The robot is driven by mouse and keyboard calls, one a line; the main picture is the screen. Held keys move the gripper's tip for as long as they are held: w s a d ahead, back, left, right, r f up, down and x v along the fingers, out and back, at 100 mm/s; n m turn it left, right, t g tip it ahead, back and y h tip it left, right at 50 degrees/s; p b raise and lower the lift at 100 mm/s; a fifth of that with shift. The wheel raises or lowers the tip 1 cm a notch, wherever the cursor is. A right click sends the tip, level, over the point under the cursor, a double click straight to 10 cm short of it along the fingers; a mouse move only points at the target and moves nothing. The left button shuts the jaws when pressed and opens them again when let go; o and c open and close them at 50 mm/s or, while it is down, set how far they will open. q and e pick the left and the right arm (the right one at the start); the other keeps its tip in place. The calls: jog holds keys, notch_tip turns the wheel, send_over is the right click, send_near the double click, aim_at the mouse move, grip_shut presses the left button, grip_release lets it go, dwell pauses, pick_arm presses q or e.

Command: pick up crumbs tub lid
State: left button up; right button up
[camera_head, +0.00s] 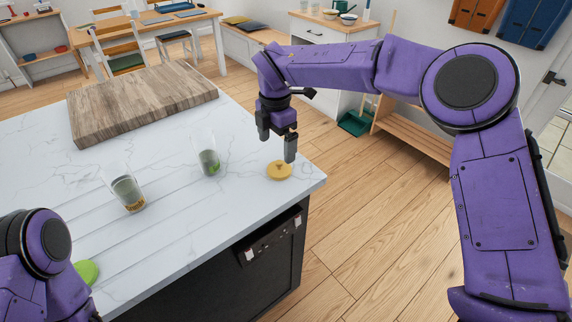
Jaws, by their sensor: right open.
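A small round yellow lid (279,170) lies flat on the white marble counter (180,235), near its right corner. It seems to be the crumbs tub lid. My right gripper (276,153) points down with its two fingers apart, just above and behind the lid. It holds nothing; whether a fingertip touches the lid is hard to tell. A round green lid (87,272) lies at the lower left of the counter, partly hidden by my left arm. My left gripper does not show.
Two clear glass tubs stand on the counter, one at the left (128,190) and one in the middle (208,160). A thick wooden board (145,100) lies at the back. The counter ends just right of the yellow lid, with wooden floor beyond.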

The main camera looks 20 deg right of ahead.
aim_at(278, 161)
jog(key=f, duration=0.2)
jog(key=f+p, duration=0.1)
jog(key=f, duration=0.1)
jog(key=f+p, duration=0.1)
jog(key=f, duration=0.1)
jog(key=shift+d+f, duration=0.15)
jog(key=shift+d, duration=0.1)
jog(key=shift+f, duration=0.45)
jog(key=c, duration=1.1)
